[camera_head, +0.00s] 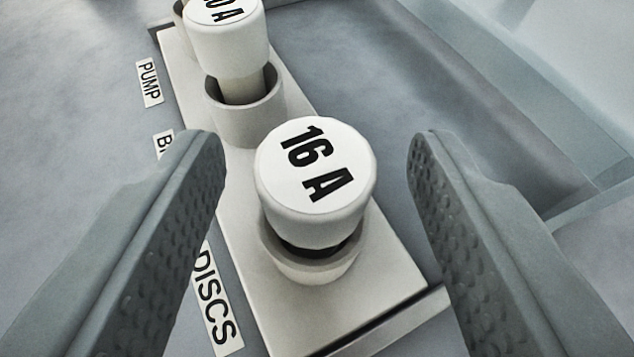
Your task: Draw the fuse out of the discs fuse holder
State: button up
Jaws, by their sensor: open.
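The white fuse marked "16 A" (315,175) sits in the round discs fuse holder (310,268), beside the label "DISCS" (216,305). A dark gap shows between the fuse cap and the holder's rim. My gripper (318,150) is open, with one finger on each side of the "16 A" fuse. Both fingers look apart from the cap, with more room on the right than on the left. The lower part of the fuse is hidden inside the holder.
Another white fuse (228,45) stands in a holder (245,108) farther up the same pale block (375,285). A "PUMP" label (149,83) lies at upper left. My left finger partly covers a middle label. Flat grey surface is free on the right, with a raised edge beyond.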

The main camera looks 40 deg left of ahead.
aim_at(319, 153)
jog(key=shift+x, duration=0.8)
grip_shut()
jog(key=shift+r, duration=2.95)
jog(key=shift+r, duration=0.1)
jog(key=shift+r, duration=1.45)
